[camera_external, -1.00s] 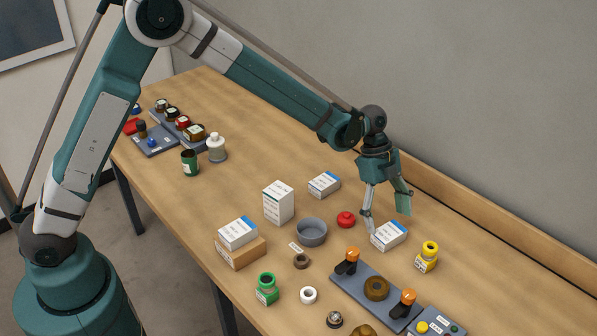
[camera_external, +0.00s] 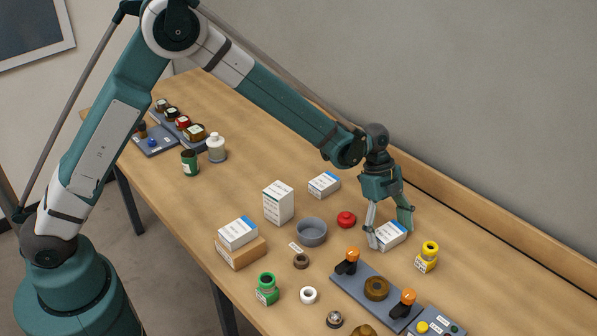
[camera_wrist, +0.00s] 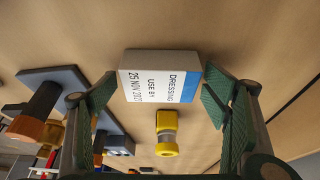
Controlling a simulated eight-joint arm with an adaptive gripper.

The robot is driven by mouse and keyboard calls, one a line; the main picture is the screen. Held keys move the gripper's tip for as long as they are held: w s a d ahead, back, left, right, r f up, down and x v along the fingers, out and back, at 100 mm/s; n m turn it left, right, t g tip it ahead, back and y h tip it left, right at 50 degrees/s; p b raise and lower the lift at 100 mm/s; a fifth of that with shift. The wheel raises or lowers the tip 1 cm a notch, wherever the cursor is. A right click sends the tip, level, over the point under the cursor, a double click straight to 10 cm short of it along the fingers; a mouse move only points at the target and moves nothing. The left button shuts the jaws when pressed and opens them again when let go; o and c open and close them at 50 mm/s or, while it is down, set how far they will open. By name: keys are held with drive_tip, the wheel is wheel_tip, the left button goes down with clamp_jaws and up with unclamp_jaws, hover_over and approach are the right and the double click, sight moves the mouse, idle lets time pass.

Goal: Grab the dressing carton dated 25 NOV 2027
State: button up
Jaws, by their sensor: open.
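The dressing carton (camera_wrist: 160,86) is white with a blue stripe; in the wrist view its label reads DRESSING, USE BY 25 NOV 2027. In the external view this carton (camera_external: 389,237) lies flat on the table. My gripper (camera_external: 391,236) is open, with its fingers down on either side of the carton. In the wrist view my gripper (camera_wrist: 164,106) has one green pad on each side of the carton. I cannot tell whether either pad touches it.
A yellow bottle (camera_external: 427,257) stands close to the right. A red knob (camera_external: 346,219) and a grey bowl (camera_external: 312,232) are to the left. A plate with orange-topped posts (camera_external: 345,288) is in front. Other white cartons (camera_external: 324,184) stand further left, one (camera_external: 238,233) on a brown box (camera_external: 240,253).

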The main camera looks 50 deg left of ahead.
sight(390, 231)
drive_tip(key=c, duration=1)
drive_tip(key=shift+r+p, duration=0.4)
drive_tip(key=shift+r, duration=4.6)
